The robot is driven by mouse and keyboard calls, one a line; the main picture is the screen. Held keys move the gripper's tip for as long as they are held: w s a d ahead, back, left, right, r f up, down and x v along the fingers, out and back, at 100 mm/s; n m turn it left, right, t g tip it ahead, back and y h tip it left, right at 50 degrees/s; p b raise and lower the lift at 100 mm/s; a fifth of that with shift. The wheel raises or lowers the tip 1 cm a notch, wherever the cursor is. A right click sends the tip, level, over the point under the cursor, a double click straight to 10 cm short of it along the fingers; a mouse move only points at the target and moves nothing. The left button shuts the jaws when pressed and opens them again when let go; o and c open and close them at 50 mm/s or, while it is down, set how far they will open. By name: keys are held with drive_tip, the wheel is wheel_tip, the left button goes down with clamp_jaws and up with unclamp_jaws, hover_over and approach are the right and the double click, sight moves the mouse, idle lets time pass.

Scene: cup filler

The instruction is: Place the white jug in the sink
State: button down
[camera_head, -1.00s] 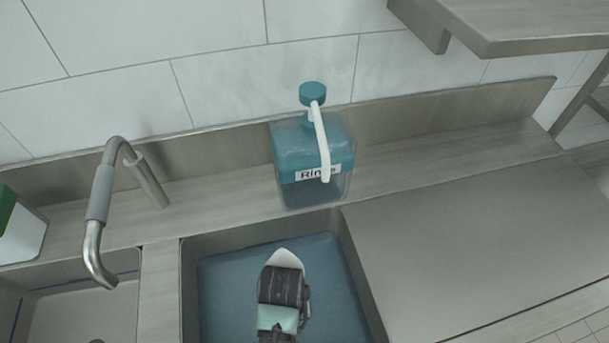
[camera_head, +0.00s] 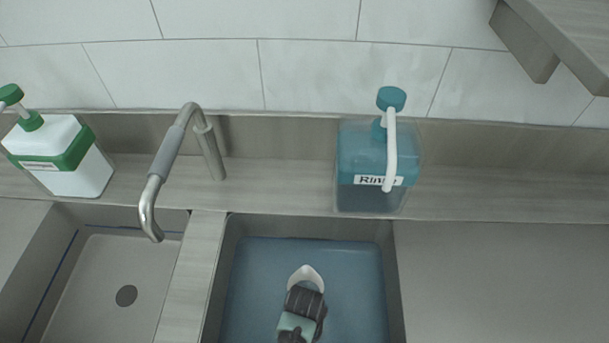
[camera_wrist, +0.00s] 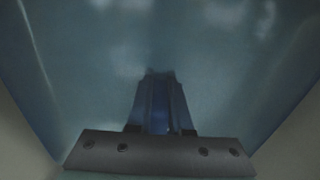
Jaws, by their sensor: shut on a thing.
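My gripper (camera_head: 304,297) is above the blue-filled sink basin (camera_head: 255,270) in the head view. The rest of the jug is hidden under my gripper and wrist. In the wrist view my gripper (camera_wrist: 161,104) shows as dark fingers against a large dim bluish surface. The jug cannot be clearly made out there. I cannot tell how high it is above the blue liquid.
A teal rinse bottle (camera_head: 360,160) with a white spout stands on the ledge behind the basin. A curved faucet (camera_head: 165,155) rises at left, above an empty sink (camera_head: 90,290). A white and green pump bottle (camera_head: 85,165) stands far left. Bare counter (camera_head: 500,280) lies right.

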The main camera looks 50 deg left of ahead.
drive_tip(key=shift+f, duration=0.2)
drive_tip(key=c, duration=0.8)
unclamp_jaws()
drive_tip(key=shift+c, duration=0.2)
drive_tip(key=shift+r, duration=0.2)
wheel_tip(320, 180, up, 12)
drive_tip(key=shift+r+p, duration=0.1)
drive_tip(key=shift+p, duration=0.6)
